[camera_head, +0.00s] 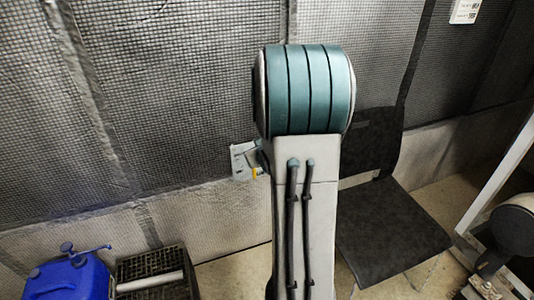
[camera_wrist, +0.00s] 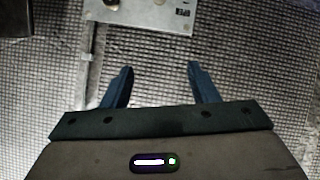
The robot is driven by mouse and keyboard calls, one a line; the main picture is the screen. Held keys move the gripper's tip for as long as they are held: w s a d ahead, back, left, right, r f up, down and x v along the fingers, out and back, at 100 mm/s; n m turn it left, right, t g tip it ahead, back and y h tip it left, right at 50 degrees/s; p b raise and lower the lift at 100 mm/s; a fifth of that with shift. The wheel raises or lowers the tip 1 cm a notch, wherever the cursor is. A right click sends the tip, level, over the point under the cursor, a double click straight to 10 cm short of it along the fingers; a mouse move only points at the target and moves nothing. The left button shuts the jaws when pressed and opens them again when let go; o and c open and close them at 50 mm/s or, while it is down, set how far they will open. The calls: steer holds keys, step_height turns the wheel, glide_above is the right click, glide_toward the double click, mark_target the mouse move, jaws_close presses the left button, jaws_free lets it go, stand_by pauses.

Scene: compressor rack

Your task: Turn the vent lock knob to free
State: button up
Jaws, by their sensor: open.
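A grey metal panel (camera_wrist: 145,14) shows at the top of the wrist view, cut off by the frame edge. A small dark round part (camera_wrist: 111,3) sits on it at the very top; I cannot tell whether it is the vent lock knob or how it is turned. In the head view a pale plate (camera_head: 240,163) on the mesh wall, with a yellow part (camera_head: 253,174), is partly hidden by my arm. My gripper (camera_wrist: 160,68) is open and empty, its two blue fingers apart below the panel and not visibly touching anything.
Wire mesh wall (camera_head: 170,90) fills the background. A black chair (camera_head: 390,235) stands at the right. A blue jerrycan (camera_head: 68,280) and a black crate (camera_head: 150,266) are at lower left. A thin conduit (camera_wrist: 90,55) runs down the wall left of the fingers.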

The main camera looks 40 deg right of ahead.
steer(key=s+d+f+t+b, duration=0.3)
steer(key=d+f+t+b, duration=0.25)
steer(key=d+f, duration=0.85)
steer(key=a+x, duration=0.1)
steer(key=x, duration=1.2)
steer(key=shift+w+p, duration=0.45)
steer(key=shift+a+t, duration=0.15)
steer(key=shift+t, duration=0.1)
steer(key=shift+f, duration=0.1)
steer(key=c, duration=1)
